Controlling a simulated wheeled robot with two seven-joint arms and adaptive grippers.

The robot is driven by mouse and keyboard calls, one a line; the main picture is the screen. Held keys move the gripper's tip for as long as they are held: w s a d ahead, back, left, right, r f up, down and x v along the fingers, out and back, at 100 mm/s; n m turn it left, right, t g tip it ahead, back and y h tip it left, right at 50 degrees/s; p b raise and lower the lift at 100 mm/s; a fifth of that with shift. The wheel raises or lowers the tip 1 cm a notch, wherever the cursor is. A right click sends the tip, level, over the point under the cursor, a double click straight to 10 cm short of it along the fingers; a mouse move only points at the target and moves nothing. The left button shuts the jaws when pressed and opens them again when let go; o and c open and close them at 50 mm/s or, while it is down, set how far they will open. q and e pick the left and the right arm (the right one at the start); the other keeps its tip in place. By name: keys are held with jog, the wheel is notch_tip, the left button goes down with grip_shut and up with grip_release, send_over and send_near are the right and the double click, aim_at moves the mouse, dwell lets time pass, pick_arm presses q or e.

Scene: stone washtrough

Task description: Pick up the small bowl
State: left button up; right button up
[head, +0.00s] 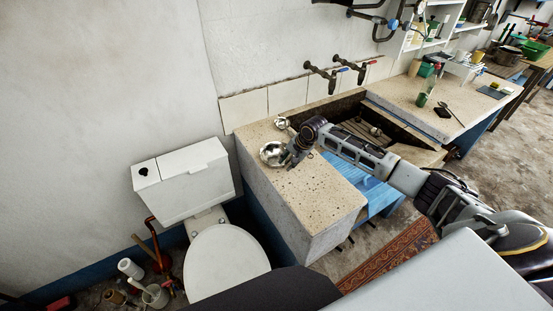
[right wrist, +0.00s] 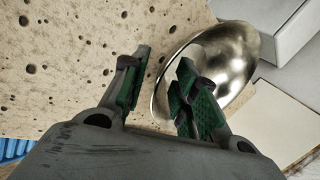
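A small shiny metal bowl (head: 270,152) sits on the left end of the speckled stone counter. It also fills the upper middle of the right wrist view (right wrist: 232,58). My right gripper (head: 288,163) is at the bowl's right side in the head view. In the right wrist view its green-padded fingers (right wrist: 158,92) are apart. The left finger is outside the bowl over bare stone. The right finger overlaps the bowl near its rim. I cannot tell whether either finger touches it. My left gripper is not in view.
A smaller metal item (head: 282,123) lies behind the bowl, near the wall. A white toilet (head: 225,262) stands left of the counter. The sunken trough (head: 375,128) lies to the right, below two wall taps (head: 330,75). The counter's front left part is clear.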

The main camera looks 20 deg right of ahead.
dwell(0.4)
grip_shut()
jog(key=shift+r, duration=0.1)
jog(key=shift+r, duration=5)
jog(key=shift+f, duration=0.1)
